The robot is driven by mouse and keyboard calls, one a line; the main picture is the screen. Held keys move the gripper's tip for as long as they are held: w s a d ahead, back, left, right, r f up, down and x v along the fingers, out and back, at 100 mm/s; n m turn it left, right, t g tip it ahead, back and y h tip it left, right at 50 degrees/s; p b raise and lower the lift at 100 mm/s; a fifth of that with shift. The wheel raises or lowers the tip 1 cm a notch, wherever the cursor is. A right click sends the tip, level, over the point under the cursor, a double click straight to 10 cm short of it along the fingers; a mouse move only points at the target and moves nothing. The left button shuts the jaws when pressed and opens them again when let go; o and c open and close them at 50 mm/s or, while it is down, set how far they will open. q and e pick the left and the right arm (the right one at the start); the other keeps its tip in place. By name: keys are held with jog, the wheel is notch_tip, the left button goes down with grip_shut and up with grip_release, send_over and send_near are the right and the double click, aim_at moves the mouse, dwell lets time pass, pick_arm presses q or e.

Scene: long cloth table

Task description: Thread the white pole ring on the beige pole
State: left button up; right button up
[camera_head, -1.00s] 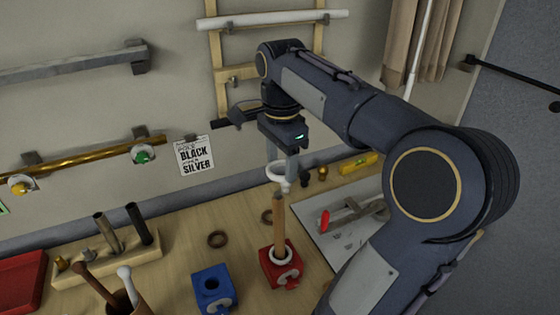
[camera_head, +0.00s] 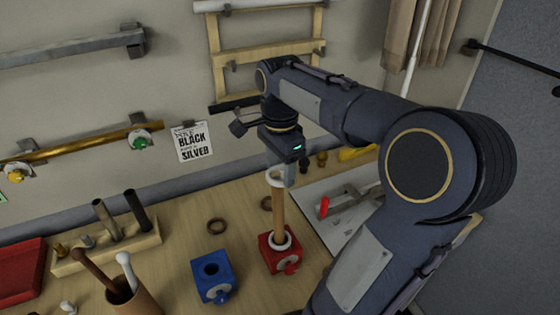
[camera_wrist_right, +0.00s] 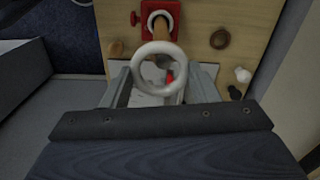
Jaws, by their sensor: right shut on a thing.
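My right gripper (camera_head: 281,170) is shut on the white pole ring (camera_head: 266,176) and points down. The beige pole (camera_head: 280,213) stands upright in a red block (camera_head: 284,262), with a pale collar around its foot. In the head view the ring overlaps the pole's top. In the right wrist view the ring (camera_wrist_right: 138,69) sits between the fingers, and the pole (camera_wrist_right: 160,27) shows beyond its upper rim. I cannot tell whether the pole's tip is inside the ring. The gripper partly hides the ring in the head view. My left gripper is not in view.
A blue block (camera_head: 213,287) with a hole stands left of the red one. A cup (camera_head: 134,299) with sticks and a wooden rack (camera_head: 108,254) are further left. A white board (camera_head: 318,226) with a red-handled clamp lies right.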

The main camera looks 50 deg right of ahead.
aim_at(280, 178)
jog(key=shift+f+b, duration=1.05)
jog(key=shift+f, duration=0.65)
jog(key=o, duration=1)
jog(key=shift+o, duration=0.2)
notch_tip(280, 178, up, 8)
jog(key=shift+f, duration=0.1)
